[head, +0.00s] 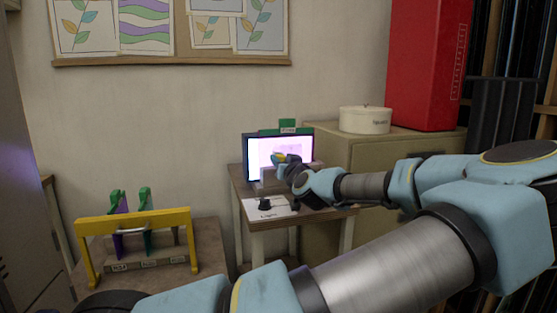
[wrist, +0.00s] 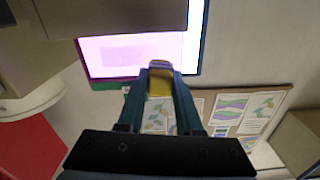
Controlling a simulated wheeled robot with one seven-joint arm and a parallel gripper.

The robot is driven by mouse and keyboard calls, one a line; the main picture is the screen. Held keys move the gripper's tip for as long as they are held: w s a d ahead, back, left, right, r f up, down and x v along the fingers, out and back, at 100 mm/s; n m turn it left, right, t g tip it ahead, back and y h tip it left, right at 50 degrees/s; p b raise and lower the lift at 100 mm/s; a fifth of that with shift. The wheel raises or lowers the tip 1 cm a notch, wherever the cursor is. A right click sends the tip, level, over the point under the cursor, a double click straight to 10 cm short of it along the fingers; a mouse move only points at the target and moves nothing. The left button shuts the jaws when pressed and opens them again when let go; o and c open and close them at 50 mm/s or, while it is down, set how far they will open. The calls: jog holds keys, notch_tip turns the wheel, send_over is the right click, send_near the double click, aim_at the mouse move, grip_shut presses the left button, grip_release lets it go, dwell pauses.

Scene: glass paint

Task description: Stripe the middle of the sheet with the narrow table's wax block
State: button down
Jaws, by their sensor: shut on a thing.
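The sheet (head: 262,148) stands upright, glowing white and lilac in a dark frame on a small table at the back. It also shows in the wrist view (wrist: 170,48), with a faint darker lilac rectangle on it. My gripper (wrist: 159,80) is shut on a yellow block (wrist: 160,84), which sticks out past the fingertips. In the head view my gripper (head: 285,161) is in front of the sheet's middle and hides part of it. The yellow block (head: 279,157) is small there. I cannot tell whether it touches the sheet.
The small table (head: 257,224) carries a white labelled card (head: 270,214) with a dark knob. A beige cabinet (head: 372,155) with a white round tin (head: 365,120) stands to its right. At left, a yellow-framed rack (head: 136,222) holds green and purple pieces on another table (head: 205,245).

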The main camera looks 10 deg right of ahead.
jog(key=shift+s, duration=0.2)
jog(key=s, duration=0.2)
jog(key=shift+s+d, duration=0.2)
jog(key=shift+s, duration=0.2)
jog(key=shift+w, duration=0.2)
dwell(0.9)
jog(key=shift+w+a+b, duration=0.1)
jog(key=shift+w+a, duration=0.05)
jog(key=shift+w, duration=1)
jog(key=shift+w+a+b, duration=0.15)
jog(key=shift+w+a, duration=0.05)
jog(key=shift+w, duration=0.9)
jog(key=shift+w+a+b, duration=0.1)
jog(key=shift+w+a, duration=0.05)
jog(key=shift+w, duration=1)
jog(key=shift+w+a, duration=0.1)
jog(key=shift+w, duration=0.85)
jog(key=shift+w+d+b, duration=0.15)
jog(key=shift+d+b, duration=0.3)
jog(key=shift+d, duration=1.45)
jog(key=shift+w+d+b, duration=0.2)
jog(key=shift+d+b, duration=0.2)
jog(key=shift+d, duration=0.85)
jog(key=shift+w+d+b, duration=0.15)
jog(key=shift+d+b, duration=0.25)
jog(key=shift+d, duration=0.85)
jog(key=shift+w+d+b, duration=0.2)
jog(key=shift+d+b, duration=0.2)
jog(key=shift+d, duration=0.85)
